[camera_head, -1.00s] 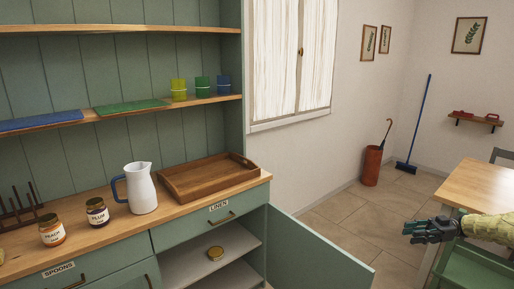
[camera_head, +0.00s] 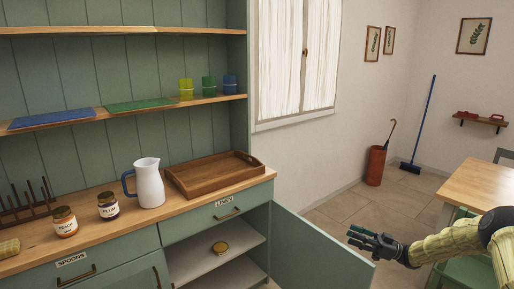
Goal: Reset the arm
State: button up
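My gripper (camera_head: 368,240) is at the lower right, at the end of my arm. It hangs in the air in front of the table and chair, close to the open cupboard door (camera_head: 315,250) in the picture. Nothing shows between its fingers. Its fingers point left and look spread, but they are small and dark.
A wooden tray (camera_head: 246,179), white jug (camera_head: 150,184), peach jar (camera_head: 64,221) and plum jar (camera_head: 108,206) stand on the counter. A wooden table (camera_head: 480,190) stands at the right. Floor between is clear.

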jog(key=a+f+m+t+h, duration=0.3)
jog(key=a+f+m+t, duration=0.35)
jog(key=a, duration=0.45)
jog(key=s+a+f+m+h, duration=0.6)
jog(key=s+a+f+h, duration=0.15)
jog(key=f, duration=0.45)
jog(key=s+a+f+m+g+h, duration=0.1)
jog(key=s+f+g+h, duration=0.1)
jog(key=s+f, duration=0.45)
jog(key=s+a+f+m+g+h, duration=0.1)
jog(key=s+f+g+h, duration=0.15)
jog(key=s, duration=0.75)
jog(key=s+d+g+h, duration=0.3)
jog(key=s+g, duration=0.1)
jog(key=s, duration=1.2)
jog(key=s+d+g+h, duration=0.3)
jog(key=s+d, duration=0.1)
jog(key=s, duration=1.3)
notch_tip(320, 180, down, 34)
jog(key=b, duration=3.4)
notch_tip(320, 180, up, 32)
jog(key=p, duration=3.1)
jog(key=shift+w+a+f+p, duration=0.2)
jog(key=shift+w+p, duration=0.2)
